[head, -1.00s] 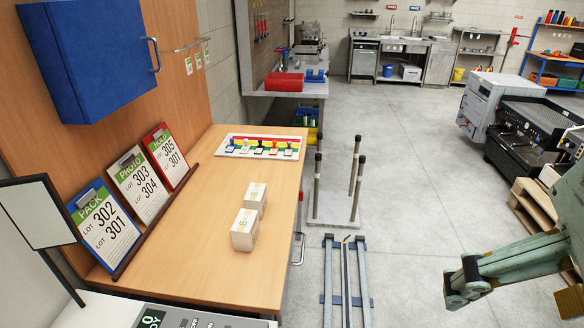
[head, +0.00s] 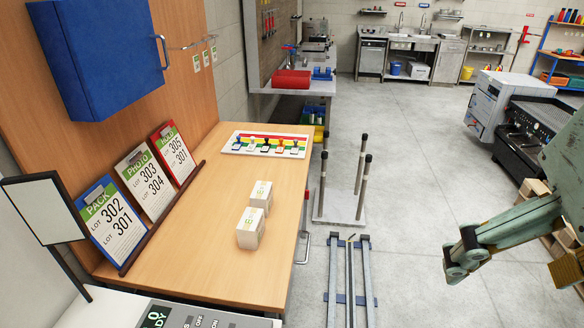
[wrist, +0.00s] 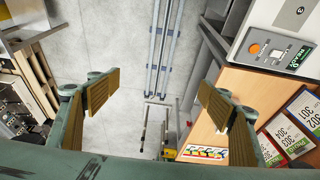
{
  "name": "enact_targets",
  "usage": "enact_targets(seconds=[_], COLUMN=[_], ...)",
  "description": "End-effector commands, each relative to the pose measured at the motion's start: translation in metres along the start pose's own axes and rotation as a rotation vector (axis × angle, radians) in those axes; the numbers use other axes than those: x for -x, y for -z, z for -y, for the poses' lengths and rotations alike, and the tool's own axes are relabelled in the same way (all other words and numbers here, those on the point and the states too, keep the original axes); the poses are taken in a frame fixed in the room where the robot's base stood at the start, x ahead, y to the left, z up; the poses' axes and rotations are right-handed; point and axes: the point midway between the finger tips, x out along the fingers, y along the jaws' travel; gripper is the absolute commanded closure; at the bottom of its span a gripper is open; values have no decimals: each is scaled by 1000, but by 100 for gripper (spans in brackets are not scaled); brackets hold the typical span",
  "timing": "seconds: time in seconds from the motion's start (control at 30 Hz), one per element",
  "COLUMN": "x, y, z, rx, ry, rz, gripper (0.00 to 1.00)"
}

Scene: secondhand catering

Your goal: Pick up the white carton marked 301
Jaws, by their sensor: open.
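Two white cartons stand close together on the wooden table (head: 190,262) in the head view. I cannot read a number 301 on either. My gripper (wrist: 158,98) is open and empty in the wrist view, over the grey floor. In the head view my gripper (head: 463,260) hangs at the right, well away from the table and cartons. I cannot make out the cartons in the wrist view.
Boards marked PACK (head: 107,222), PHOTO (head: 146,183) and HOLD (head: 174,153) lean along the table's left side. A tray of coloured stamps (head: 265,145) lies at the table's back. A rail (head: 349,280) and upright posts (head: 361,188) stand on the floor right of the table.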

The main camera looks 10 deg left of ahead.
Motion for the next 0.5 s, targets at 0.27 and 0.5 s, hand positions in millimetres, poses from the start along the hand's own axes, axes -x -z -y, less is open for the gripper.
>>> enact_targets(seconds=[0.27,0.5], x=[7,7], y=[54,101], z=[10,22], rx=[108,205], ry=[15,28], rz=[25,44], gripper=[27,27])
